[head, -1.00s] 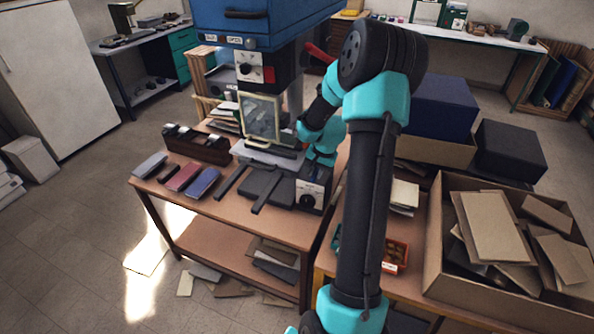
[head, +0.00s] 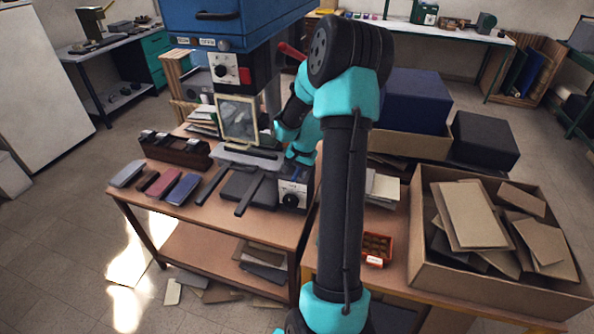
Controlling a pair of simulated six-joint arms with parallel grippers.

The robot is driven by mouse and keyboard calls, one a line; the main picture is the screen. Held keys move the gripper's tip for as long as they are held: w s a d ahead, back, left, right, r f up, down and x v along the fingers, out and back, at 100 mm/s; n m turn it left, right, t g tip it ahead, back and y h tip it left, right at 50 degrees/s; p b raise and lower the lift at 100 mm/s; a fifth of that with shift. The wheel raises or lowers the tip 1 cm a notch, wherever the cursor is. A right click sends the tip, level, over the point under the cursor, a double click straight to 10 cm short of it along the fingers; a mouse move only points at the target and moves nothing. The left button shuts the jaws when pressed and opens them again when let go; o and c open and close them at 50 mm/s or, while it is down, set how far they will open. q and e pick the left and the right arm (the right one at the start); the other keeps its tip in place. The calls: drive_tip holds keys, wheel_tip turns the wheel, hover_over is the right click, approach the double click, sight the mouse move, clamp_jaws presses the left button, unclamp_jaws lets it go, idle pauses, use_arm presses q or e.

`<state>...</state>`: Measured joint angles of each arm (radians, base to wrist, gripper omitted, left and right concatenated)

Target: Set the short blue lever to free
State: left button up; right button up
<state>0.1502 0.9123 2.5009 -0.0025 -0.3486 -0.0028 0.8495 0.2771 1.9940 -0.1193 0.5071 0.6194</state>
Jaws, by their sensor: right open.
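The press (head: 245,80) with its blue head stands at the back of the left wooden table. A small blue bit (head: 296,174) shows at the top of the white-faced control box (head: 293,193); it may be the short blue lever, but it is too small to tell its setting. My right arm crosses the middle of the view, and its teal wrist hangs just above that box. My right gripper (head: 297,163) is there, open, its fingers mostly hidden and dark; I cannot tell whether it touches anything. My left gripper is out of view.
A longer red lever (head: 291,50) juts from the press close to my right arm. Several covers lie at the table's left, such as the blue one (head: 183,188). A carton of boards (head: 425,235) and dark boxes (head: 485,140) stand on the right.

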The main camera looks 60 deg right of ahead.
drive_tip(key=shift+r, duration=0.1)
drive_tip(key=s+r, duration=0.3)
drive_tip(key=r, duration=1.4)
drive_tip(key=shift+s+d, duration=0.2)
drive_tip(key=shift+d, duration=0.1)
